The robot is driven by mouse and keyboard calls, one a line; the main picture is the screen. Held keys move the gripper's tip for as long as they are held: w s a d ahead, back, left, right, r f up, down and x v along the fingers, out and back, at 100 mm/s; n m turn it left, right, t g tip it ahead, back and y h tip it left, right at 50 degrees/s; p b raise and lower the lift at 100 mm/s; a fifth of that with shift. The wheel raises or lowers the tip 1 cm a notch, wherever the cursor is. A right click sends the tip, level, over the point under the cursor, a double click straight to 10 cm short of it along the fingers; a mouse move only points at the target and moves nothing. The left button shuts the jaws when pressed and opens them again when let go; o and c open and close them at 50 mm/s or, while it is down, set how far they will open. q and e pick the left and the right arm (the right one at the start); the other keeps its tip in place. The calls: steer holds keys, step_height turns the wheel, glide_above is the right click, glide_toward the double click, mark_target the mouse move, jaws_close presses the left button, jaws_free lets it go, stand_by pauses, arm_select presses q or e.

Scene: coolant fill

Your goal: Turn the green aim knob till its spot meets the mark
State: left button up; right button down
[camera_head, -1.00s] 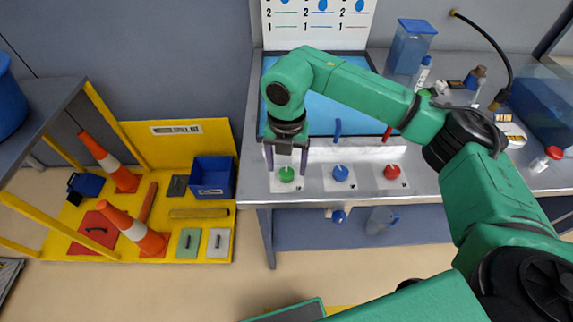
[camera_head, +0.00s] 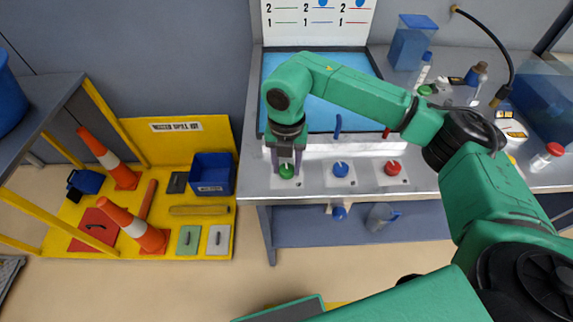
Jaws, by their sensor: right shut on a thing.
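The green knob (camera_head: 287,171) sits on a white plate at the left of a row of knobs on the bench front. My right gripper (camera_head: 287,168) points down over it, with its fingers at either side of the knob and shut on it. The knob's spot and its mark are too small to make out. The left gripper is not in view.
A blue knob (camera_head: 340,169) and a red knob (camera_head: 392,168) stand to the right of the green one. A blue panel (camera_head: 350,75) stands behind.

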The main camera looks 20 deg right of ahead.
steer(key=n+b, duration=0.2)
steer(key=n, duration=0.1)
steer(key=shift+f, duration=0.1)
steer(key=shift+n+b, duration=0.8)
steer(key=shift+n, duration=0.3)
steer(key=shift+r, duration=0.2)
steer(key=shift+c, duration=1.9)
jaws_free()
step_height(320, 180, up, 8)
steer(key=shift+r+b, duration=0.1)
steer(key=shift+b, duration=0.4)
step_height(320, 180, up, 6)
steer(key=p, duration=0.1)
glide_above(286, 168)
steer(key=shift+s+r, duration=0.15)
steer(key=shift+r, duration=0.05)
